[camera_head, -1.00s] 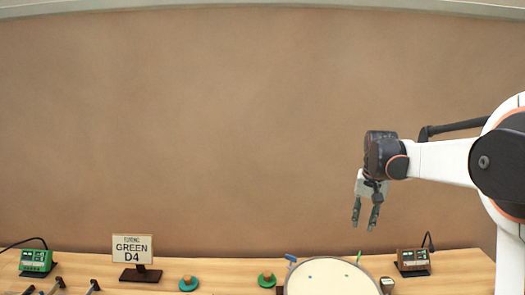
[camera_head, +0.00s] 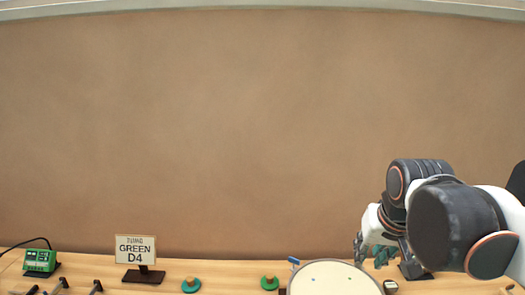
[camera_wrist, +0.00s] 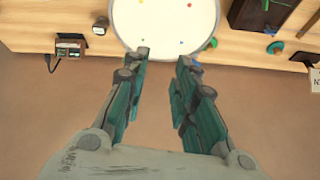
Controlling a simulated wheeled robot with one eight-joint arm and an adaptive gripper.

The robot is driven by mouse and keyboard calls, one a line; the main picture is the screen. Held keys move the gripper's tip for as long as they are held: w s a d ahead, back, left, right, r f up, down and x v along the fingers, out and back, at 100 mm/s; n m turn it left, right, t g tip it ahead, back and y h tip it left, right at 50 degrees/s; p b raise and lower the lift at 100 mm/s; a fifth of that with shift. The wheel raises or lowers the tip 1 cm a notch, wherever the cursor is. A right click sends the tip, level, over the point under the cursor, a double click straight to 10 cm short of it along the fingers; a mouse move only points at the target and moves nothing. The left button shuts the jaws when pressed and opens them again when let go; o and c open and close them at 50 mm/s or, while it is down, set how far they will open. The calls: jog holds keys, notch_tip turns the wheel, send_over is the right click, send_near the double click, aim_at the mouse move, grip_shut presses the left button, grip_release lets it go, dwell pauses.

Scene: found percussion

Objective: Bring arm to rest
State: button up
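My gripper (camera_head: 377,250) is low at the right of the head view, beside the right edge of the drum, with my arm reaching in from the right edge. In the wrist view my gripper (camera_wrist: 160,72) shows two teal-padded fingers spread apart with nothing between them. The round pale drum (camera_wrist: 165,20) lies beyond the fingertips in the wrist view; it also shows at the bottom of the head view (camera_head: 330,280). I cannot tell the exact height of the fingers above the table.
A sign reading GREEN D4 (camera_head: 135,250) stands on the wooden table (camera_head: 230,270). A green box device (camera_head: 40,262) is at the far left. Two green round knobs (camera_head: 191,285) (camera_head: 269,283) lie between sign and drum. The wall above is clear.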

jog(key=s+a+f+n+t, duration=0.2)
jog(key=s+f, duration=0.3)
jog(key=s, duration=0.6)
jog(key=shift+a, duration=0.45)
dwell(0.4)
jog(key=shift+s+d+r, duration=0.1)
jog(key=shift+s+d, duration=0.25)
jog(key=shift+s, duration=0.2)
jog(key=shift+s+d, duration=0.3)
jog(key=shift+s, duration=0.25)
